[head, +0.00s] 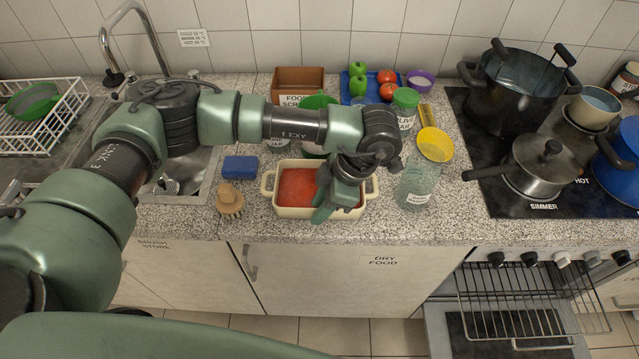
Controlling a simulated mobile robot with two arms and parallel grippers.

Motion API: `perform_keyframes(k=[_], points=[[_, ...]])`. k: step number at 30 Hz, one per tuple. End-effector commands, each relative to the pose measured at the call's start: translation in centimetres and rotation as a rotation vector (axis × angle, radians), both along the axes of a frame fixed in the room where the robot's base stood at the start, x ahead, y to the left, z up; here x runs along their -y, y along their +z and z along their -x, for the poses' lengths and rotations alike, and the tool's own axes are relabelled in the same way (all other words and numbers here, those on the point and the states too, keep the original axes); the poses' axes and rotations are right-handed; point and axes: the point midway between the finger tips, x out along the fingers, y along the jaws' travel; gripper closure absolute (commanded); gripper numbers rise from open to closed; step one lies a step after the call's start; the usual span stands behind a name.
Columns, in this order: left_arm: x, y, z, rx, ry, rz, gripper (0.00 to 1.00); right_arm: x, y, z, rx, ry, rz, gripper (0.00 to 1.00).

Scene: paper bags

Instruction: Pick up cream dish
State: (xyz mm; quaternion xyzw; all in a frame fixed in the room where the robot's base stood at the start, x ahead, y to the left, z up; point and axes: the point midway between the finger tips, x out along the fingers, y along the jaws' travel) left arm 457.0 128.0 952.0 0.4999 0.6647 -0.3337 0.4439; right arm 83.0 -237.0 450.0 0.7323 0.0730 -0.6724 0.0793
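The cream dish (268,203) is a rectangular baking dish with a loop handle at each end. It stands on the granite counter near the front edge and holds something red. My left gripper (322,208) reaches down over the right part of the dish and hides some of its inside and front rim. The frame does not show clearly whether its fingers are apart or closed, or whether they touch the dish. My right gripper is not in view.
A wooden brush (230,203) and a blue sponge (240,167) lie left of the dish. Behind are a brown box (299,82) and a blue tray (350,91). The stove with pots (541,165) is right.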

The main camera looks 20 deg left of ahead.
Motion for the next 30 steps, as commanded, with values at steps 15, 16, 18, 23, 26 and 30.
perform_keyframes(k=[15,16,18,23,26,30], points=[[-0.36,-1.10,0.12,0.000,-0.001,0.001,1.00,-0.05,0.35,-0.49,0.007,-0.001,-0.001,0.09],[-0.36,-1.09,0.12,0.000,-0.001,0.001,1.00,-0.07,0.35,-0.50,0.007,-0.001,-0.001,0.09],[-0.35,-1.08,0.12,0.000,-0.001,0.001,1.00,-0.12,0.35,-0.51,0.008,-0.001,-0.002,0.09],[-0.34,-1.05,0.12,0.000,-0.001,0.001,1.00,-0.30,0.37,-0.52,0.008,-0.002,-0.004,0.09],[-0.34,-1.04,0.11,0.001,-0.001,0.001,1.00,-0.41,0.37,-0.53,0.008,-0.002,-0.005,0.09],[-0.34,-1.02,0.10,0.001,-0.001,0.001,1.00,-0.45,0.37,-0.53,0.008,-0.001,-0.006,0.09]])
